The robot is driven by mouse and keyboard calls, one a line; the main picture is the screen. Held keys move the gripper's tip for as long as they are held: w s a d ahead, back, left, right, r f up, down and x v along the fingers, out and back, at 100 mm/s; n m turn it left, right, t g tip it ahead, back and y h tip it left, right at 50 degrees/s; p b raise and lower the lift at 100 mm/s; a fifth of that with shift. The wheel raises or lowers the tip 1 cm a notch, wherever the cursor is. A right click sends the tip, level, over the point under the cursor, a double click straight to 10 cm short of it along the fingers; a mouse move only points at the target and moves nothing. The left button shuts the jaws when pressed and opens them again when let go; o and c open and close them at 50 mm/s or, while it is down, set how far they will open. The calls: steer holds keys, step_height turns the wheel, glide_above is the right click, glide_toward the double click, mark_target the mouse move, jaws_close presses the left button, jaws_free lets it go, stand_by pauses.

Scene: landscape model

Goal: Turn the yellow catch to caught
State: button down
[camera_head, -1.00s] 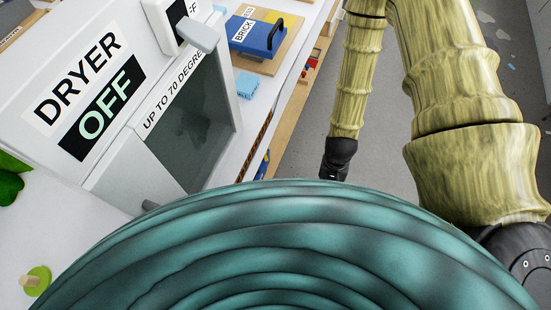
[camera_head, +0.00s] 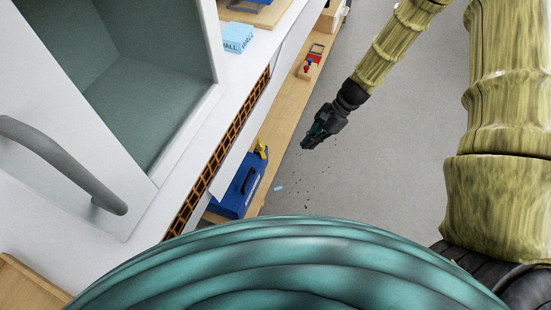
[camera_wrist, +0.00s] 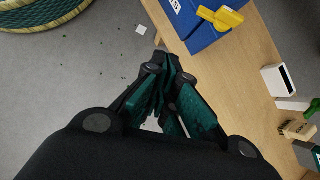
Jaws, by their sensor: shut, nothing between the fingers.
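The yellow catch (camera_wrist: 220,18) shows at the top of the wrist view, on a blue box (camera_wrist: 196,38). In the head view the catch (camera_head: 261,150) is a small yellow piece at the far end of the blue box (camera_head: 226,203), which sits on a low wooden shelf. My gripper (camera_head: 307,143) hangs over the grey floor to the right of the shelf, apart from the box. In the wrist view my gripper (camera_wrist: 166,72) is shut and empty, below and left of the catch. Whether the catch is caught is too small to tell.
The low wooden shelf (camera_head: 290,100) runs along the white counter (camera_head: 262,48). A white open-topped box (camera_wrist: 278,81) and small items lie on its right in the wrist view. A grey cabinet handle (camera_head: 60,160) juts out left. The floor (camera_head: 390,150) is mostly clear, with small crumbs.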

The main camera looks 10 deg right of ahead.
mark_target(261, 149)
steer(key=w+m+y+b, duration=0.1)
steer(key=w+y+b, duration=0.15)
steer(key=w, duration=0.25)
steer(key=a+r+b+x, duration=0.1)
steer(key=r+b+x, duration=0.1)
steer(key=b+x, duration=0.5)
steer(key=shift+s+a+f+t+b, duration=0.15)
steer(key=shift+a+f+t+b, duration=0.25)
steer(key=shift+a+f, duration=1.75)
steer(key=shift+a+r+h, duration=0.25)
steer(key=shift+a+r, duration=0.1)
